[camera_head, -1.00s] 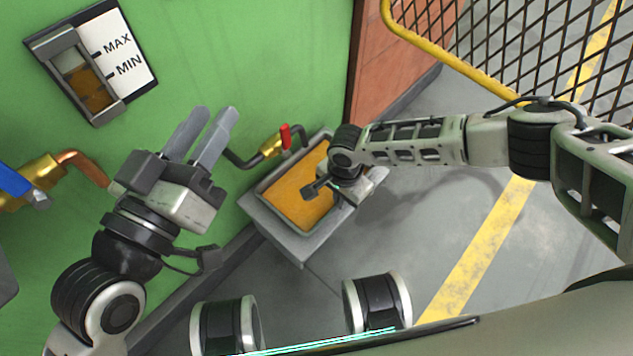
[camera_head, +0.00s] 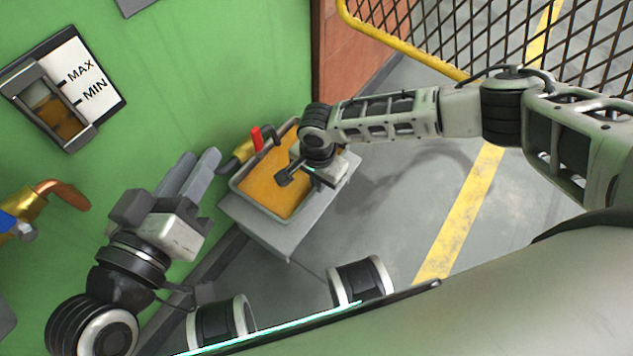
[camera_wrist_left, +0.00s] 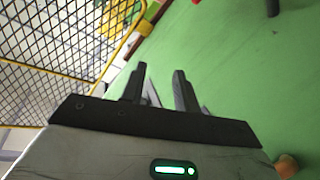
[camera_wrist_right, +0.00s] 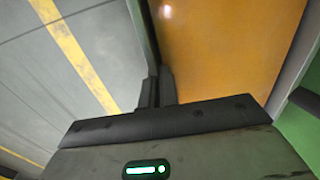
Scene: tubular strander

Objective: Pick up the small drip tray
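The small drip tray (camera_head: 254,206) is a shallow grey tray with orange-brown liquid in it, at the foot of the green wall. In the right wrist view its side wall (camera_wrist_right: 145,35) runs down between my right fingers. My right gripper (camera_wrist_right: 159,82) looks shut on that wall, its fingers close together.
A grey stand (camera_head: 288,242) is under the tray. A brass tap with a red handle (camera_head: 256,139) reaches over the tray's back edge. A level gauge (camera_head: 55,105) and a copper pipe (camera_head: 62,190) are on the left. Open floor lies right, before a mesh fence (camera_head: 450,35).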

